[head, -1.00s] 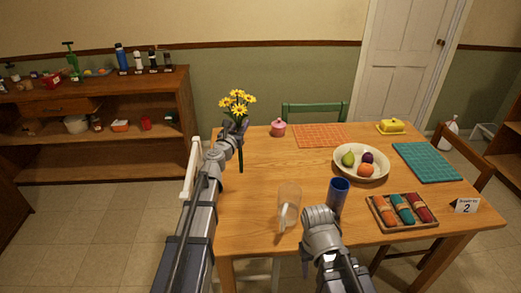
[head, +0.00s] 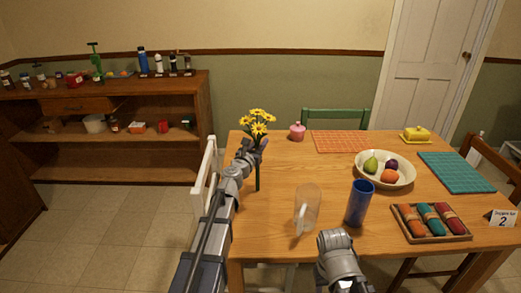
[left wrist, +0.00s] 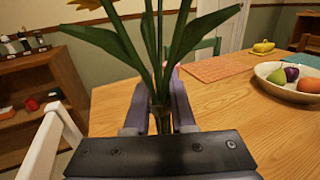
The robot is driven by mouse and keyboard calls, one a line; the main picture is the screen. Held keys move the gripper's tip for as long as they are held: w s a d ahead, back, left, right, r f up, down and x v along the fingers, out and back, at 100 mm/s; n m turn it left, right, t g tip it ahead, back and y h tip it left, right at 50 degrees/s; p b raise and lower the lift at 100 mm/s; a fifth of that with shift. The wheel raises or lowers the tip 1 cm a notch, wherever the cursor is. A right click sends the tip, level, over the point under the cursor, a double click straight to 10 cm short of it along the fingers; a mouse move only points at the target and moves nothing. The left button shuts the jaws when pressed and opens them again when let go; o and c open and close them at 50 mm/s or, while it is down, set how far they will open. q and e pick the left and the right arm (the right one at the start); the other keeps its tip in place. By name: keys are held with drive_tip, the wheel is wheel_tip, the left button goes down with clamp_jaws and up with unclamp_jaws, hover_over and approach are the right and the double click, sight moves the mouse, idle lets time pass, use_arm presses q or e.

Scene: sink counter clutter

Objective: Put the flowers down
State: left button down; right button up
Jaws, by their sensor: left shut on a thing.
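The yellow flowers (head: 259,122) have long green stems and stand roughly upright over the table's left side in the head view. My left gripper (head: 252,152) is shut on their stems. In the left wrist view the stems (left wrist: 155,62) pass between the two fingers of the left gripper (left wrist: 158,108), with broad leaves above. The lower stem ends hang below the gripper against the tabletop; I cannot tell whether they touch it. My right arm's end shows at the bottom of the head view, near the table's front edge; its fingers are hidden.
On the wooden table (head: 290,170) stand a clear pitcher (head: 308,208), a blue cup (head: 359,203), a fruit bowl (head: 405,178), a pink jar (head: 297,132) and a tray of rolled napkins (head: 432,222). A white chair (head: 207,172) is at the left. The tabletop's middle is clear.

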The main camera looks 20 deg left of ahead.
use_arm(q)
drive_tip(key=shift+f, duration=0.15)
drive_tip(key=c, duration=1.2)
unclamp_jaws()
drive_tip(key=o, duration=0.4)
drive_tip(key=shift+o, duration=0.2)
drive_tip(key=s+a, duration=0.1)
drive_tip(key=s, duration=1.1)
drive_tip(key=shift+a, duration=0.2)
